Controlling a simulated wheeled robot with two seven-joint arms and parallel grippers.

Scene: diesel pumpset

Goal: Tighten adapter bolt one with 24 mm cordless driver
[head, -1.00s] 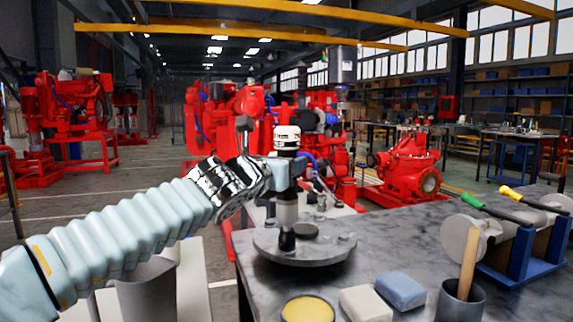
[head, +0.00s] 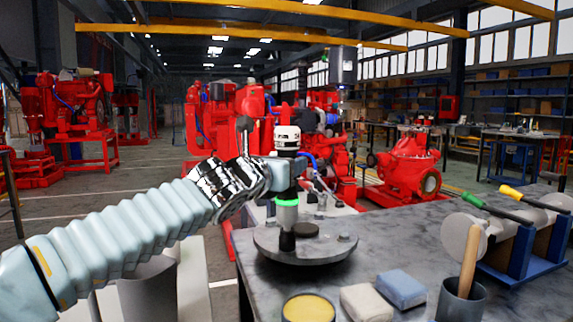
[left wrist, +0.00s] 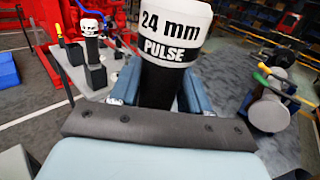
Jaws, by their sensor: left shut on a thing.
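My left gripper (head: 284,172) is shut on the 24 mm cordless driver (head: 287,138), which stands upright. In the left wrist view the driver's white cap (left wrist: 176,28) reads "24 mm PULSE", and my gripper's fingers (left wrist: 160,92) lie on both sides of its dark body. A green ring (head: 288,201) glows low on the driver. The driver's dark socket end (head: 287,241) is down at the left part of the round grey adapter plate (head: 318,257). It hides whatever bolt is under it. Another bolt (head: 345,238) shows at the plate's right. My right gripper is out of view.
On the grey bench (head: 390,240) stand a yellow-topped tin (head: 308,309), a pale block (head: 366,303), a blue block (head: 401,290) and a dark cup (head: 460,302) with a wooden handle. A blue rack (head: 520,255) holds tools at right. Red pumps (head: 408,168) stand behind.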

